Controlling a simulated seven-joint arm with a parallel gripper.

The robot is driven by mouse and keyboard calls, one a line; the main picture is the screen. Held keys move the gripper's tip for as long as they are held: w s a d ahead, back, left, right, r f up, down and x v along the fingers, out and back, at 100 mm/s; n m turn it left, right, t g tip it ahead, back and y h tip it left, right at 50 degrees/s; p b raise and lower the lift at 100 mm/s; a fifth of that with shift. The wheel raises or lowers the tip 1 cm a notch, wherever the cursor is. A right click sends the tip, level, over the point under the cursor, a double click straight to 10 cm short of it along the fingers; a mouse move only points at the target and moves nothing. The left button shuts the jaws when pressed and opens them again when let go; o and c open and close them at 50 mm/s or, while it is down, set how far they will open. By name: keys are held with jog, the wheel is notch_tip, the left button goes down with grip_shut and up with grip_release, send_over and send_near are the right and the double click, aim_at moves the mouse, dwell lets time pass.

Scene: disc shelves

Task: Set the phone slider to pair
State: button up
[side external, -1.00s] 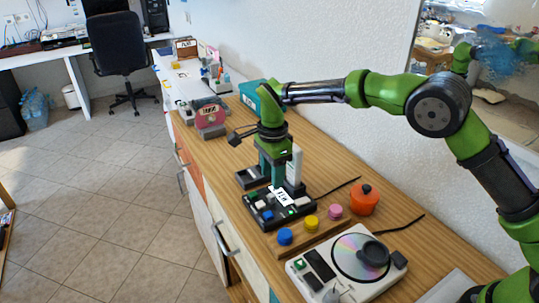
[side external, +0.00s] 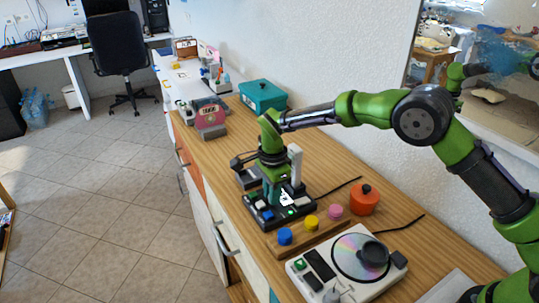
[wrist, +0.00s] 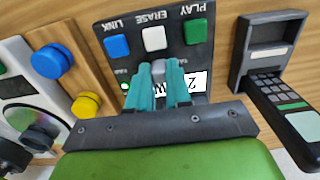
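The phone base (side external: 298,222) is a dark box on the wooden counter, with blue, white and green buttons marked LINK, ERASE and PLAY in the wrist view. A small grey slider knob (wrist: 157,67) shows there below the white button. My gripper (wrist: 158,70) has its teal fingers down at the base, one on each side of the knob. Whether they press on it I cannot tell. A white label (wrist: 195,82) is partly hidden behind the fingers, so the slider's marks are not readable. The handset with keypad (wrist: 273,88) lies beside the base.
A wooden strip with blue (side external: 285,236), yellow and pink knobs, and a disc player (side external: 318,272), stand in front. An orange pot (side external: 364,199) is to the right. A teal box (side external: 262,97) and a pink device (side external: 211,118) stand behind.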

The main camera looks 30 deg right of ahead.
aim_at(279, 211)
grip_shut()
jog(key=shift+s+r, duration=0.1)
jog(key=shift+s, duration=1.75)
jog(key=o, duration=0.7)
grip_release()
notch_tip(279, 211, up, 17)
jog(key=shift+f, duration=0.1)
